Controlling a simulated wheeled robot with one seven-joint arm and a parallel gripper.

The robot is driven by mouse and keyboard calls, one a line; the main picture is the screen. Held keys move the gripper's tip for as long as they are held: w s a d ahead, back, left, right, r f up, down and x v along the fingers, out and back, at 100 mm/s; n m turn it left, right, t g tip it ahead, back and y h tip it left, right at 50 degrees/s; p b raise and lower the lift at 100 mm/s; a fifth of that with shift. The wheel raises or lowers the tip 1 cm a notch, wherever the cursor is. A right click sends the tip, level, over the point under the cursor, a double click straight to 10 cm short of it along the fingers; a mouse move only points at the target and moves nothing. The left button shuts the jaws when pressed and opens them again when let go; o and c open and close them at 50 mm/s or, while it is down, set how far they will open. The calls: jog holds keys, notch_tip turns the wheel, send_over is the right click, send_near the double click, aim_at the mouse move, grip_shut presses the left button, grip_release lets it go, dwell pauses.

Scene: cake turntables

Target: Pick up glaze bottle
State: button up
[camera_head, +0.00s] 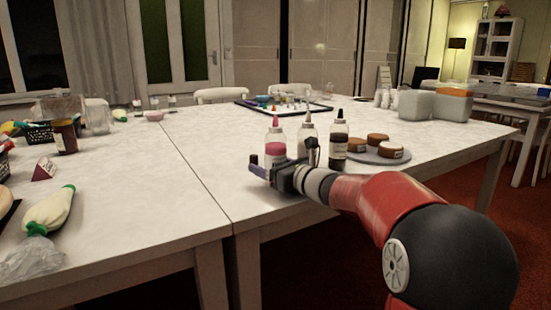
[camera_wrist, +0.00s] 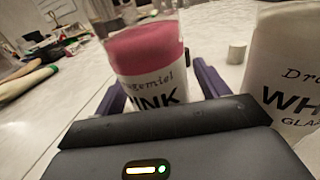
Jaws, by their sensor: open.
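In the head view my gripper (camera_head: 268,170) is low, in front of the bottle's base. A white glaze bottle (camera_head: 306,132) stands just to the right; in the wrist view this white bottle (camera_wrist: 288,75) is close outside the right finger. A dark brown bottle (camera_head: 338,143) stands further right.
A grey plate (camera_head: 385,159) with round brown-and-cream pieces lies right of the bottles. A dark-edged tray (camera_head: 318,108) with small items is behind. A piping bag (camera_head: 48,210) lies at far left. The table's left-centre is clear.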

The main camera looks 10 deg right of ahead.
jog(key=shift+w+a, duration=0.1)
jog(key=shift+w, duration=0.05)
jog(key=c, duration=0.8)
jog(key=shift+r, duration=0.1)
jog(key=shift+o, duration=0.6)
notch_tip(320, 180, up, 19)
jog(key=p, duration=0.5)
jog(key=shift+p, duration=0.35)
jog(key=shift+r, duration=0.5)
jog(key=shift+c, duration=0.4)
